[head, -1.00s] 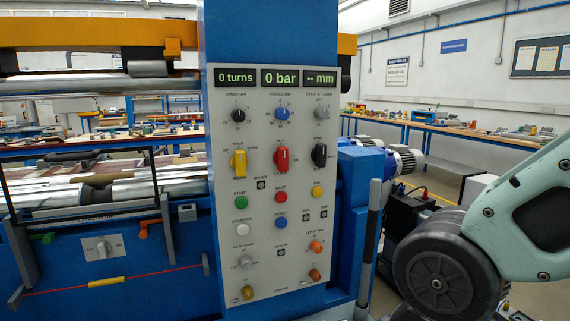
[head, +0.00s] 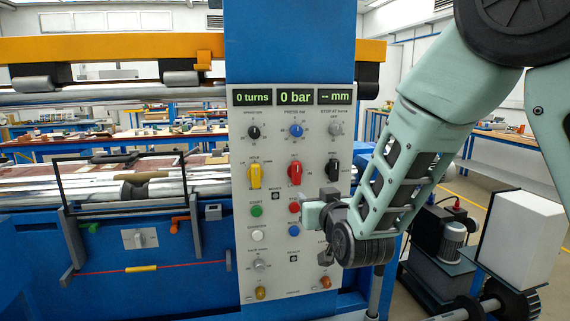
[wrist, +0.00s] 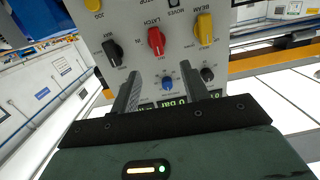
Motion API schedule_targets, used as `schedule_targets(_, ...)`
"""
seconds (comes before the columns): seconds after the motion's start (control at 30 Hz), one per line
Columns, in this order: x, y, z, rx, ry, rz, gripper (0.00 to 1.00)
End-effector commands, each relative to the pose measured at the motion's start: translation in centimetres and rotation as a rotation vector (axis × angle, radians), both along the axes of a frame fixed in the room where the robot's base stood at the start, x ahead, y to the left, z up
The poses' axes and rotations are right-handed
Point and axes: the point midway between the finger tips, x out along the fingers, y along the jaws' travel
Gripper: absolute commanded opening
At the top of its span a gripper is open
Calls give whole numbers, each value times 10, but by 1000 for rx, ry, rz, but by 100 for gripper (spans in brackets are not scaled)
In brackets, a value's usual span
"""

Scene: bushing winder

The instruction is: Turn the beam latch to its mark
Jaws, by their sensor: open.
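A red lever knob (head: 295,173) is in the middle of a row of three on the grey control panel (head: 243,215), its handle nearly upright. In the wrist view, which shows the panel upside down, the red knob (wrist: 156,40) has LATCH lettering beside it, and the yellow knob (wrist: 204,28) has BEAM lettering.
A black knob (head: 332,170) is right of the red one and the yellow knob (head: 254,174) left of it. Push buttons and small dials fill the panel, under displays reading 0 turns and 0 bar. A yellow beam (head: 110,47) spans the machine at left.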

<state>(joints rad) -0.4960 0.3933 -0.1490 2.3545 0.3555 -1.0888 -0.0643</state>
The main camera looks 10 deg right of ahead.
Motion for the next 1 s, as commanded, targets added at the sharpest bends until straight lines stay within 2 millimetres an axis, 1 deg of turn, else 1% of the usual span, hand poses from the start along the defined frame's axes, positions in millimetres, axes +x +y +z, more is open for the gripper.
schedule_targets(0.03,3,-5,7,-8,-35,-17,45)
schedule_targets(0.13,8,-12,14,-16,-80,-36,45)
schedule_targets(0.27,17,-13,16,-17,-91,-40,45)
schedule_targets(0.37,32,-13,17,-17,-90,-39,45)
schedule_targets(0.8,123,-13,18,-18,-89,-39,45)
schedule_targets(1.0,158,-12,17,-17,-89,-37,45)
